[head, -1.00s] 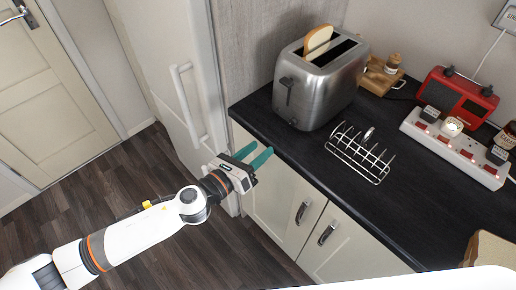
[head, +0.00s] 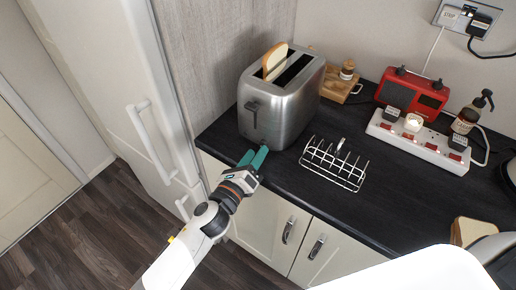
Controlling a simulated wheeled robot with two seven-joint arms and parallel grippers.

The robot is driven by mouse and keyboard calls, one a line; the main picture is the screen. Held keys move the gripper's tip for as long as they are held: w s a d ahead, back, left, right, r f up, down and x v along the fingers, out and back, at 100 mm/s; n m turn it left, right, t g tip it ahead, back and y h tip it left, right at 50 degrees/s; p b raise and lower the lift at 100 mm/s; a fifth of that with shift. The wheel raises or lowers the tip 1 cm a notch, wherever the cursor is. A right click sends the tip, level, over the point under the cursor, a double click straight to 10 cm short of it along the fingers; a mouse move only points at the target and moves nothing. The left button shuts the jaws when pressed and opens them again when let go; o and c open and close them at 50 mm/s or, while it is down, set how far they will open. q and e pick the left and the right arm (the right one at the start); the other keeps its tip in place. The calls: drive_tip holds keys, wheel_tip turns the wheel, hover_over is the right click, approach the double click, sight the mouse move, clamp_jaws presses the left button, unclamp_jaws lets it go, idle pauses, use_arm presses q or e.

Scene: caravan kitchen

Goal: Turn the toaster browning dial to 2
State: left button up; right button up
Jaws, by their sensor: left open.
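The silver toaster (head: 288,112) stands on the dark worktop at the left end, with a slice of bread (head: 275,60) sticking up from one slot. Its lever (head: 252,107) is on the end facing left and front. The browning dial is too small to make out clearly. My left gripper (head: 256,157) is open, with its green fingers just in front of the toaster's lower near end. I cannot tell whether a fingertip touches the toaster. My right gripper is not in view.
A wire toast rack (head: 334,164) stands right of the toaster, close to my left gripper. Behind are a wooden stand (head: 338,88), a red radio (head: 411,95) and a white power strip (head: 418,139). The worktop's front middle is clear.

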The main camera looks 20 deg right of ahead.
use_arm(q)
drive_tip(key=shift+x, duration=1.2)
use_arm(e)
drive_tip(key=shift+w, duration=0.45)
use_arm(q)
drive_tip(key=shift+s, duration=0.1)
clamp_jaws()
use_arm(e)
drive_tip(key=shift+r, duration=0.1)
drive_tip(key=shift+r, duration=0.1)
